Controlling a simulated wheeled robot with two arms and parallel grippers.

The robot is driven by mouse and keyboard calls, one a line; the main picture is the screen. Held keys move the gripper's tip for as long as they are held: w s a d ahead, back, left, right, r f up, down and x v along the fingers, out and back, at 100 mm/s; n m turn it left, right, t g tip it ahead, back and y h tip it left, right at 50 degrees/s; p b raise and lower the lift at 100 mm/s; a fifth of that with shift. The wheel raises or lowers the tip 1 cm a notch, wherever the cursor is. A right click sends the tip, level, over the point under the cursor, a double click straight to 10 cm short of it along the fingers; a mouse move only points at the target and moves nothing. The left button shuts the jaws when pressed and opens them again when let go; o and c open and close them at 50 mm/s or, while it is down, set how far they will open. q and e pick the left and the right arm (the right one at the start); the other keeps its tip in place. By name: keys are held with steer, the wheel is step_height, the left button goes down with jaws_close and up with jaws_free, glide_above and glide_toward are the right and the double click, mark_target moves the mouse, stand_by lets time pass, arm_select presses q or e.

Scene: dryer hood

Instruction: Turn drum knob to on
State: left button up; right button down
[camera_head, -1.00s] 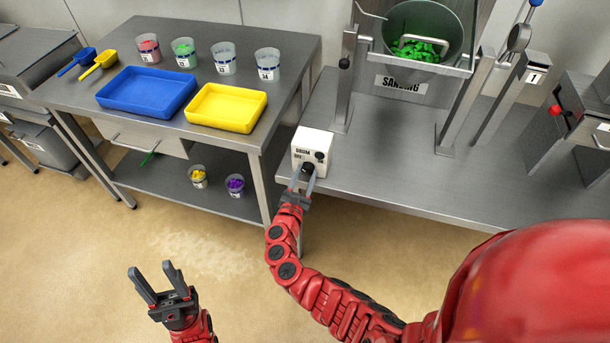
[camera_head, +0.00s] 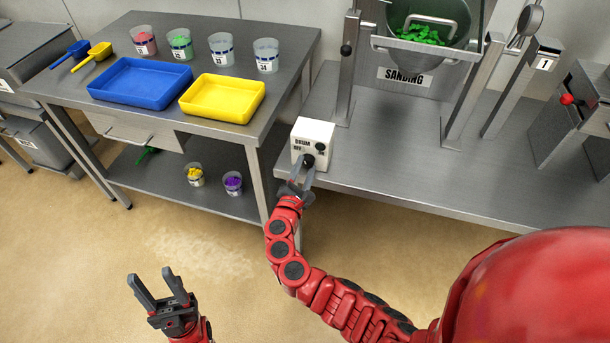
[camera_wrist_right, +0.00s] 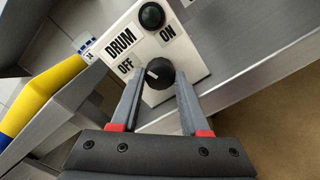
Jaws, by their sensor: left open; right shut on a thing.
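The drum knob (camera_wrist_right: 159,73) is a round black dial on the white control box (camera_head: 316,133), which stands at the left front of the steel bench. In the right wrist view the box's labels read DRUM, OFF and ON. The knob's white mark points toward the OFF label (camera_wrist_right: 126,66). My right gripper (camera_wrist_right: 158,84) is shut on the knob, one finger on each side; in the head view its fingers partly hide the knob (camera_head: 308,160). My left gripper (camera_head: 151,276) is open and empty over the floor, away from the box.
A black round button (camera_wrist_right: 152,16) sits near the ON label. The steel bench (camera_head: 410,165) carries the SANDING drum (camera_head: 430,30) and metal posts. A side table holds a blue tray (camera_head: 140,103), a yellow tray (camera_head: 222,119) and cups. The floor in front is clear.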

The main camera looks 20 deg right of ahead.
steer(key=m+b, duration=0.3)
steer(key=b, duration=0.1)
steer(key=m+b, duration=0.4)
steer(key=b, duration=0.1)
steer(key=m+b, duration=0.3)
steer(key=b, duration=0.1)
steer(key=shift+f+m+b, duration=0.3)
steer(key=shift+b, duration=0.05)
steer(key=shift+r+m+b, duration=0.2)
steer(key=shift+m+b, duration=0.9)
steer(key=shift+b, duration=0.05)
steer(key=shift+c, duration=1.9)
jaws_free()
steer(key=v, duration=1.7)
steer(key=shift+p, duration=0.45)
steer(key=shift+s+a, duration=0.15)
